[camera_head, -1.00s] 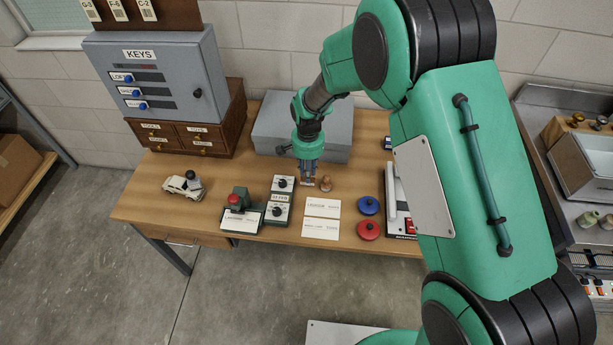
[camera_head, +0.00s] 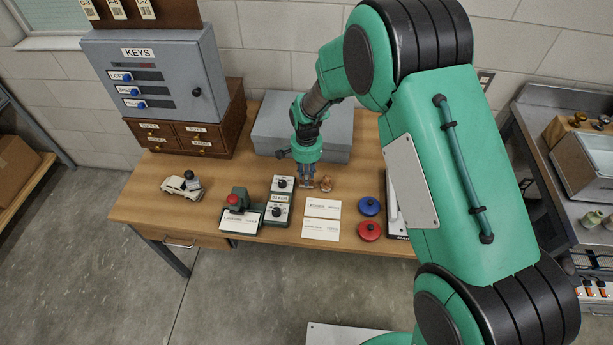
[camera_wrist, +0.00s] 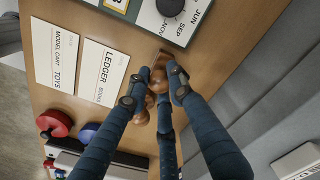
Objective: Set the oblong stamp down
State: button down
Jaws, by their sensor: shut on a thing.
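My gripper (camera_wrist: 164,84) is shut on a small brown wooden stamp (camera_wrist: 160,76), the oblong one, seen between the fingertips in the wrist view. In the head view my gripper (camera_head: 307,186) is low over the desk, just left of a second wooden stamp (camera_head: 326,184) with a round knob. That second stamp also shows in the wrist view (camera_wrist: 140,118), close beside a finger. The fingers hide much of the held stamp, and I cannot tell whether its base touches the desk.
Date blocks (camera_head: 279,205) stand just left of my gripper. White cards (camera_head: 322,207) lie in front, with blue (camera_head: 369,206) and red (camera_head: 369,230) ink pads to the right. A grey box (camera_head: 275,135) stands behind. A toy car (camera_head: 182,187) is at the left.

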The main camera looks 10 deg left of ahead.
jog(key=shift+f, duration=0.15)
jog(key=c, duration=1.5)
grip_release()
jog(key=shift+c, duration=0.2)
jog(key=shift+r, duration=0.2)
notch_tip(320, 180, up, 12)
jog(key=p, duration=0.3)
